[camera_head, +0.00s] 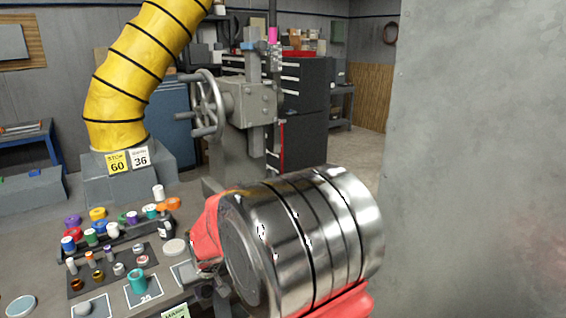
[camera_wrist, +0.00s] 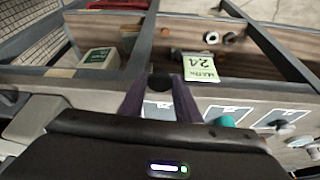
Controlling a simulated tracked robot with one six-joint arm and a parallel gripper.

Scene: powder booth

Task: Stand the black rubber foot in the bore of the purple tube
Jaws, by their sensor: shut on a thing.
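In the wrist view my gripper (camera_wrist: 160,92) is shut on the black rubber foot (camera_wrist: 160,82), a small dark round piece between the two dark purplish fingertips. The foot is above the bench edge and its lower part is hard to make out. In the head view my bulky metal arm covers most of the gripper, and the foot cannot be made out. Small purple pieces show on the bench in the head view: a ring-like one (camera_head: 74,219) and one farther right (camera_head: 132,217). I cannot tell which is the purple tube, or see its bore.
A teal cylinder (camera_head: 137,281) stands on a marked card at the bench front. Several coloured caps and plugs crowd the bench left of my arm. A yellow hose (camera_head: 140,75) rises behind. A grey wall (camera_head: 480,160) fills the right.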

